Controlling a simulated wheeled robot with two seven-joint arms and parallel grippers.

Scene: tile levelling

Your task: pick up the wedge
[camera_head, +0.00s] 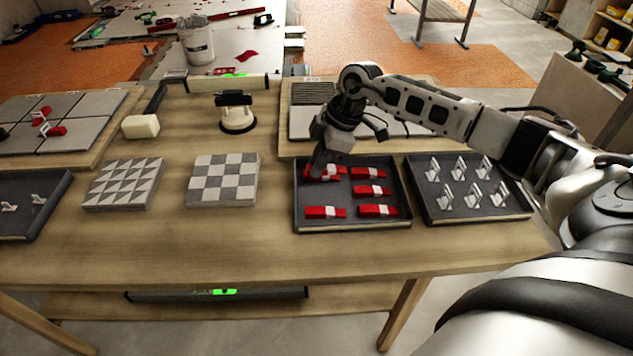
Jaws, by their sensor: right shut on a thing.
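Several red wedges with pale middles lie in a dark tray (352,222) right of the table's middle. Among them are a wedge at the front left (325,212), one at the front right (377,210), one at the middle right (371,190) and one at the back right (365,172). My right gripper (318,174) reaches down into the tray's back left corner. It is shut on a red wedge (331,172), which it partly hides. I cannot tell whether this wedge touches the tray floor. My left gripper is not in view.
A tray of clear clips (470,222) stands right of the wedge tray. Two patterned tile stacks (222,180) (124,184) stand to the left. The table front is clear.

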